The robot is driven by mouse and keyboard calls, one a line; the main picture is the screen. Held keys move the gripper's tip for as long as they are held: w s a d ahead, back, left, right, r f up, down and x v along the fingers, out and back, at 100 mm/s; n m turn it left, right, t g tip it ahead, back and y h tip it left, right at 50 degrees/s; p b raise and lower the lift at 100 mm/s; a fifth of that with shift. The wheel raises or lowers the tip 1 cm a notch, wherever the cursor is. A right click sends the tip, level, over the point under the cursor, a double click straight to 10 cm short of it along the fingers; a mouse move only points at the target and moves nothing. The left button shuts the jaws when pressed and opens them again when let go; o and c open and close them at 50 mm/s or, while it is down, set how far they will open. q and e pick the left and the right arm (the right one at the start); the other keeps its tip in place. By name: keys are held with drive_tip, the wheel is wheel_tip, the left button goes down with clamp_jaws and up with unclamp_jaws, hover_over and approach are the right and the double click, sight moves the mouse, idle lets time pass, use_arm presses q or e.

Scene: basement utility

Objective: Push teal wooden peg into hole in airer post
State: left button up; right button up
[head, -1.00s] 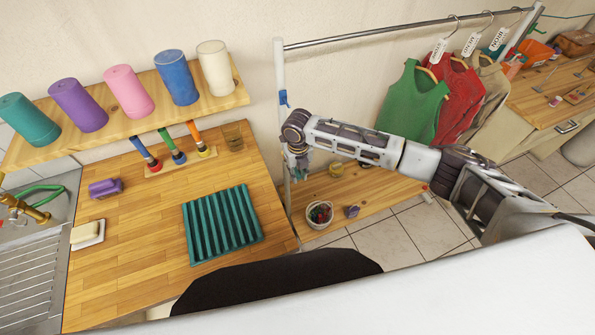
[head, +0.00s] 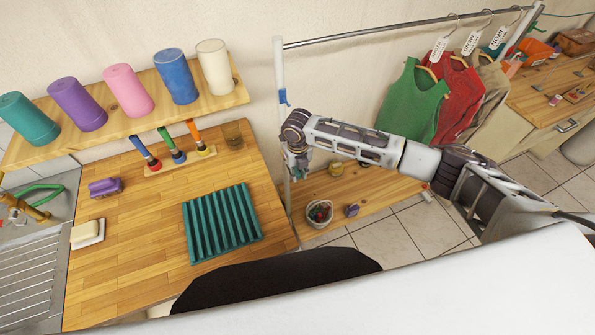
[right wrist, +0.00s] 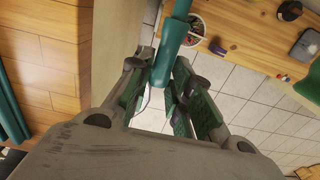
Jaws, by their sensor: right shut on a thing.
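My right gripper (right wrist: 163,75) is shut on the teal peg (right wrist: 177,38), which extends from between its green-padded fingers to the top edge of the right wrist view. In the head view my right gripper (head: 297,168) hangs beside the white airer post (head: 280,65), close to it and below a blue band on the post. The peg and the hole cannot be made out in the head view, and the peg's far end is outside the wrist view. I cannot tell whether the peg touches the post. My left gripper is not in view.
Green, red and beige garments (head: 412,95) hang from the airer's rail (head: 380,32) to the right. A low wooden shelf (head: 375,190) carries a small basket (head: 320,212). A counter (head: 130,260) with a teal ribbed rack (head: 222,224) stands left of the post.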

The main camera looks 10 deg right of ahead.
drive_tip(key=shift+w+a+b, duration=0.15)
drive_tip(key=shift+w+b, duration=0.05)
drive_tip(key=shift+w, duration=0.45)
drive_tip(key=shift+w+a+b, duration=0.15)
drive_tip(key=shift+w+b, duration=0.05)
drive_tip(key=shift+w, duration=0.4)
drive_tip(key=o, duration=1)
drive_tip(key=shift+s+r, duration=0.1)
drive_tip(key=shift+r, duration=5.9)
drive_tip(key=shift+s+a+f, duration=0.1)
drive_tip(key=shift+s, duration=0.05)
